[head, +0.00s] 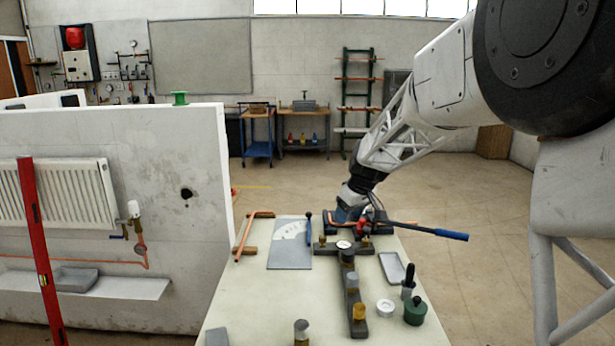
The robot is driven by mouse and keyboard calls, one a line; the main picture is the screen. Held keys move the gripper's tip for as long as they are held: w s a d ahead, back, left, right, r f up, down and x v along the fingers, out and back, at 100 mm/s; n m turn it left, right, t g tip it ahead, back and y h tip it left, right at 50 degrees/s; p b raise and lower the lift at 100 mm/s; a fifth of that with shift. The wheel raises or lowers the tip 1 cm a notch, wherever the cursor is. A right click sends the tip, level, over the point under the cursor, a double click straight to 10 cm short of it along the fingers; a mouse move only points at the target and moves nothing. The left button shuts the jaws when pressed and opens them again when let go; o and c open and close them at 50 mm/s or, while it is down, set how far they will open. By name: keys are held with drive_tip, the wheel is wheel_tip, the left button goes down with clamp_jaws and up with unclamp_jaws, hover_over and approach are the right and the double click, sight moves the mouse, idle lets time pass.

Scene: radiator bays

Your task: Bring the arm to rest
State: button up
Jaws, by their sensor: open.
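My arm reaches from the upper right down to the far end of the workbench (232,288). My gripper (347,211) is at its end, low over that far part of the bench. It is right at a blue tool (326,226) with a long lever that has a blue handle (450,235). The jaws are open but small and partly hidden among the tool parts. I cannot tell whether they touch the tool.
The bench holds a dark pipe manifold (352,302), a grey tray (392,266), a green pot (415,311), a white tape roll (385,308), a grey sheet (289,258) and a copper pipe (245,232). A white partition wall (190,140) with a radiator (85,193) stands left. Floor right is clear.

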drive_tip(key=s+d+r+m+h, duration=0.1)
drive_tip(key=s+d+r+m, duration=0.15)
drive_tip(key=s, duration=1.05)
drive_tip(key=s+d+r+m, duration=0.1)
drive_tip(key=s+r+m, duration=0.15)
drive_tip(key=s, duration=0.95)
drive_tip(key=s+d+f+m+h, duration=0.1)
drive_tip(key=s+f, duration=0.1)
drive_tip(key=s, duration=0.9)
drive_tip(key=s+d+f+m+h, duration=0.1)
drive_tip(key=s+d+f+m, duration=0.1)
drive_tip(key=s, duration=1)
drive_tip(key=shift+s, duration=0.25)
